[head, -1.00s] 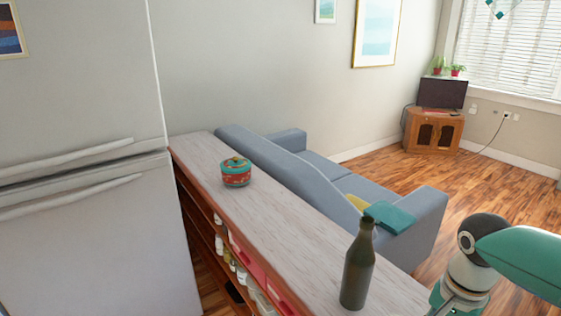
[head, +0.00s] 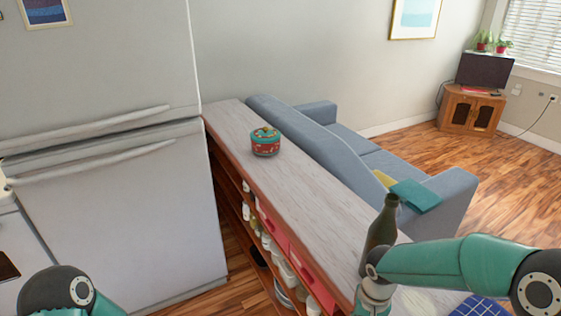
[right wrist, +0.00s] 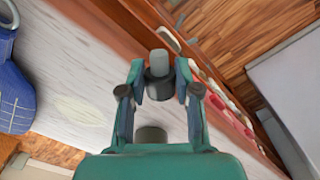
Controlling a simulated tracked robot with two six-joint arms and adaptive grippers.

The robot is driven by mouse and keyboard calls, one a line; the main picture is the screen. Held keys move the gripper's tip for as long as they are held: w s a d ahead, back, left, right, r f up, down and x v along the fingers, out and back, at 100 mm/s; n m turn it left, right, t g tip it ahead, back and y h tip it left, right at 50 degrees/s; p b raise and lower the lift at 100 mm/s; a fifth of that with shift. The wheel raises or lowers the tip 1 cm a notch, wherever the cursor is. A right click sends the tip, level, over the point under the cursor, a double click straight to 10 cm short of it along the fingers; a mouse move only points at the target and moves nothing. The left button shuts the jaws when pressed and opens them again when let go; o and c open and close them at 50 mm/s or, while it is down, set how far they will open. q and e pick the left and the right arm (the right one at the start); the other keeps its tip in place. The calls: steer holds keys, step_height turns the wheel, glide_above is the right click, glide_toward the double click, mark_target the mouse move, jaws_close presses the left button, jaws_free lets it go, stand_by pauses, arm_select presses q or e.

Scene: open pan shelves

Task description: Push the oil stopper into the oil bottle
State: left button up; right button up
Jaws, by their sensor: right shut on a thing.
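The dark green oil bottle (head: 384,222) stands upright on the shelf top in the head view, its lower part hidden behind my right arm. In the right wrist view my right gripper (right wrist: 159,82) is shut on a small grey cylinder with a wider dark collar, which looks like the oil stopper (right wrist: 159,63). A grey-olive round shape (right wrist: 150,134) shows between the fingers near the palm; I cannot tell what it is. In the head view my right gripper's fingers are not visible. Only part of my left arm shows at the lower left; its gripper is out of frame.
A red and teal lidded pot (head: 265,142) stands farther back on the long wooden shelf top (head: 290,175). A blue checked cloth item (head: 480,307) lies at the lower right. Jars and pink bins fill the shelves below. A fridge (head: 110,220) is left, a sofa (head: 350,150) behind.

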steer(key=w+n, duration=0.2)
steer(key=shift+w+a+f, duration=0.1)
steer(key=shift+w+a, duration=0.15)
steer(key=shift+w, duration=0.05)
steer(key=shift+w+n, duration=0.15)
steer(key=shift+n, duration=0.35)
